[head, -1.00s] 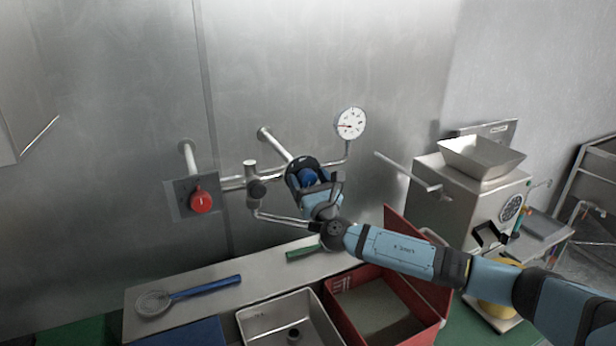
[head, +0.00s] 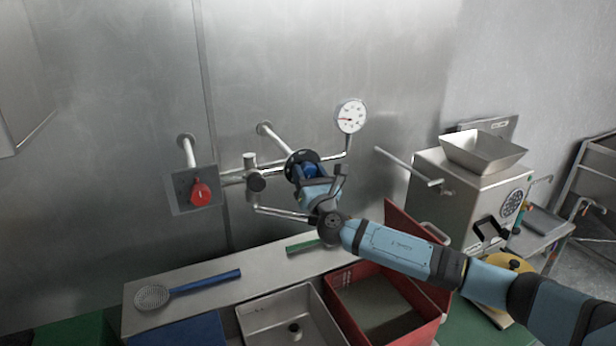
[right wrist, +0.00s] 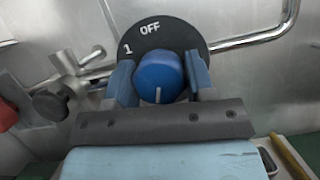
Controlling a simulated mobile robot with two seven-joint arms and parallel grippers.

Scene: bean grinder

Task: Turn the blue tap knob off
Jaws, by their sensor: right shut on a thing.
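The blue tap knob (head: 309,171) sits on a round black dial plate (head: 298,157) at the pipework on the steel wall. In the right wrist view the knob (right wrist: 158,72) lies between the two fingers of my right gripper (right wrist: 159,80). The gripper is shut on the knob. The dial plate (right wrist: 170,35) reads "OFF" at its top and "1" at its left. A white mark on the knob's front face shows at its lower edge. In the head view my right gripper (head: 312,180) partly hides the knob. My left gripper is not in view.
A red switch (head: 201,192) is on the wall to the left, and a pressure gauge (head: 351,116) is above right. Pipes run close around the knob. Below are a steel sink (head: 262,318), a red crate (head: 430,241) and a strainer (head: 153,297). A grinder (head: 445,190) stands right.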

